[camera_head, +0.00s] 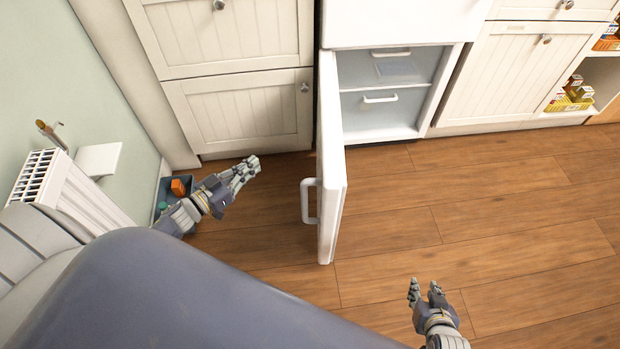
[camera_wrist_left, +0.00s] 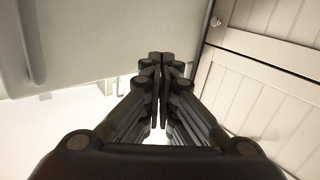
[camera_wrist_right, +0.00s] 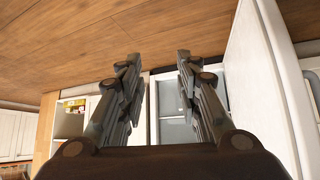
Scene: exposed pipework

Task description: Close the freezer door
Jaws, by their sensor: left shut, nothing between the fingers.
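The white freezer door (camera_head: 332,165) stands wide open, swung out toward me from the freezer's left side. Its handle (camera_head: 310,201) is on the left face. The open freezer compartment (camera_head: 385,100) shows drawers with white handles. My left gripper (camera_head: 249,166) is shut and empty, left of the door and apart from it, near the lower cabinet. In the left wrist view the door (camera_wrist_left: 100,40) with its handle lies at upper left. My right gripper (camera_head: 425,286) is open and empty, right of the door and above the floor. The right wrist view shows the door (camera_wrist_right: 262,85) at right.
White cabinets (camera_head: 235,105) stand left of the freezer, and another cabinet (camera_head: 505,75) stands right. A white radiator (camera_head: 70,190) and a small blue bin (camera_head: 173,193) are by the left wall. The wooden floor (camera_head: 480,200) right of the door is clear.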

